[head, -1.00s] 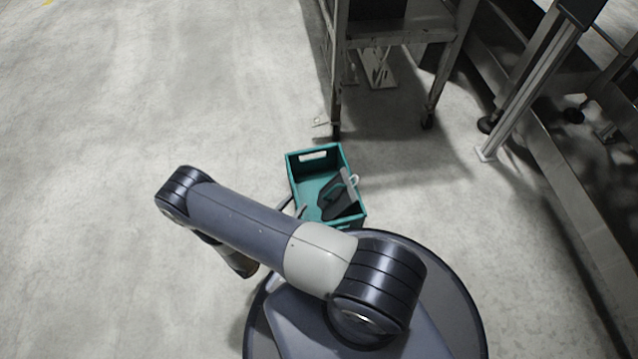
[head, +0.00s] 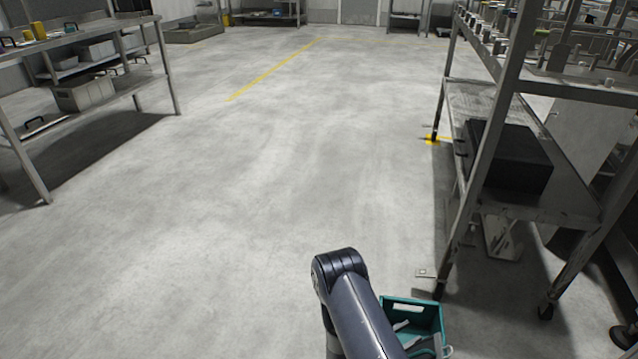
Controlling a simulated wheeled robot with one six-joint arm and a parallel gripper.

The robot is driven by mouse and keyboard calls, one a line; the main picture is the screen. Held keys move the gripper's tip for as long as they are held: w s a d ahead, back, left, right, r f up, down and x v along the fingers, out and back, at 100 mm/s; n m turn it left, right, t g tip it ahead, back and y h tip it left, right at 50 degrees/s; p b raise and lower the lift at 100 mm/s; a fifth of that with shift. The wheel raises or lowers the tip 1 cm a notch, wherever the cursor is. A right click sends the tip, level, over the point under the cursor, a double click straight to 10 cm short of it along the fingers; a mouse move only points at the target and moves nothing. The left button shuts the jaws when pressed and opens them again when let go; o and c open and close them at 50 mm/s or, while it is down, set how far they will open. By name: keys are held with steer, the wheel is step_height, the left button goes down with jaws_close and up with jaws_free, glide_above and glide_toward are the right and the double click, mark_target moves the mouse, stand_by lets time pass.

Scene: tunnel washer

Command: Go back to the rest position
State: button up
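My arm rises from the bottom edge of the head view, with a dark rounded joint at its upper end. My gripper is out of the picture, so its fingers cannot be seen. A teal crate (head: 412,302) shows at the bottom, just right of my arm. Some items lie in it, but my arm and the picture's edge hide part of them.
A metal shelf rack (head: 575,205) with a black box (head: 513,158) stands close on the right. Another rack (head: 150,62) with grey bins (head: 86,93) stands at the left. The floor (head: 250,190) between them is clear, with a yellow line (head: 275,70) farther off.

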steer(key=shift+r+p, duration=0.6)
steer(key=shift+r, duration=0.85)
steer(key=shift+f, duration=0.15)
steer(key=s+a+f, duration=0.4)
steer(key=s+a, duration=0.1)
steer(key=a, duration=0.4)
steer(key=f+b+x, duration=0.1)
steer(key=b+x, duration=0.1)
steer(key=x, duration=0.8)
steer(key=w+a+r+n+t+y+p, duration=0.1)
steer(key=w+r+n+t+y+p, duration=0.1)
steer(key=r+p, duration=1.1)
steer(key=w+a+r+n+t+y+p, duration=0.2)
steer(key=r+p, duration=1.1)
steer(key=r, duration=1.5)
steer(key=w+a+r+n+t+y+p, duration=0.2)
steer(key=w+r+p, duration=0.3)
steer(key=r+p, duration=0.8)
steer(key=shift+w+a+r+n+t+y+p, duration=0.35)
steer(key=shift+r+t+y, duration=0.45)
steer(key=shift+r, duration=3.35)
steer(key=shift+d, duration=0.1)
